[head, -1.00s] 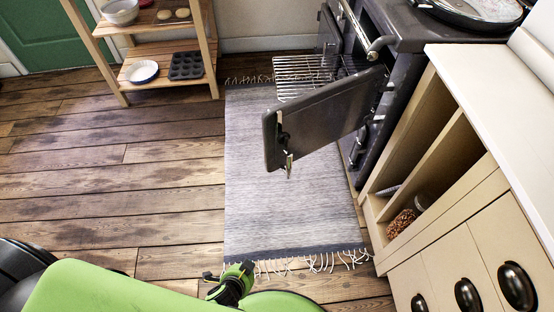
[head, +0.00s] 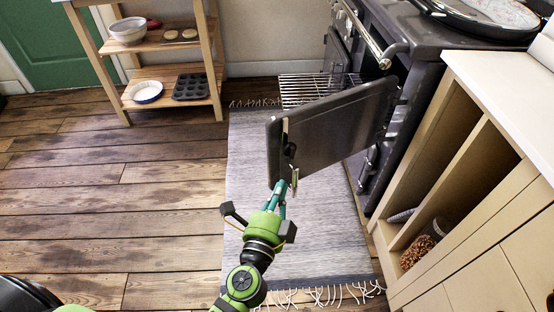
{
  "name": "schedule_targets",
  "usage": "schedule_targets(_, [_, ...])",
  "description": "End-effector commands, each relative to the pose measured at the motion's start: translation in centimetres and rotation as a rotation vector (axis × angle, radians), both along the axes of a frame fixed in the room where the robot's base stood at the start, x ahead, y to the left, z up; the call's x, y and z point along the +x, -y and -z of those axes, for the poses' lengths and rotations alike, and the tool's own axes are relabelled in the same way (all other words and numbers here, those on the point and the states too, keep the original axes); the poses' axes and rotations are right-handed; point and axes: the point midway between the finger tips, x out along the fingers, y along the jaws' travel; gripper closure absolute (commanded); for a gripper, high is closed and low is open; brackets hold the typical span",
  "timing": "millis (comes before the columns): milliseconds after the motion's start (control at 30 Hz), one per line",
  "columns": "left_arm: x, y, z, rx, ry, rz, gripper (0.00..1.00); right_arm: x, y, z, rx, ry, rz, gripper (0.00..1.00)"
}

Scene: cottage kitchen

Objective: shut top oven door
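The top oven door (head: 330,130) is a dark grey panel standing wide open, swung out from the dark range cooker (head: 420,50) over the rug. Its hinge side is at the right, against the cooker, and its free edge with a small metal latch is at the left. My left gripper (head: 281,188), with teal fingers on a green arm, is at the lower free corner of the door, just below the latch. I cannot tell whether its fingers touch the door or how far apart they are. My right gripper is not in view.
A wire rack (head: 318,88) sticks out of the oven behind the door. A metal rail (head: 365,35) runs along the cooker front. A cream cabinet (head: 470,180) stands at the right. A wooden shelf (head: 165,45) stands at the back left. The floor at left is clear.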

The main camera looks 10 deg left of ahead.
Motion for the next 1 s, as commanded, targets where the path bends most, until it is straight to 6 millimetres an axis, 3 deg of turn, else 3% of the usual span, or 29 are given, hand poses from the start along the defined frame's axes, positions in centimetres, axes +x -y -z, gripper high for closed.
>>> schedule_targets(200, [4.9,0.1,-0.3,0.001,0.002,0.0,1.0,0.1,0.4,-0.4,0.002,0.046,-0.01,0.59])
schedule_targets(400, [7.0,-1.7,-0.1,0.002,0.0,0.0,1.0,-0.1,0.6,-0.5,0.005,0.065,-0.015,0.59])
schedule_targets(1000, [7.9,-2.7,0.1,0.0,-0.001,0.002,1.0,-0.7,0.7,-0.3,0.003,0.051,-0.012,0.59])
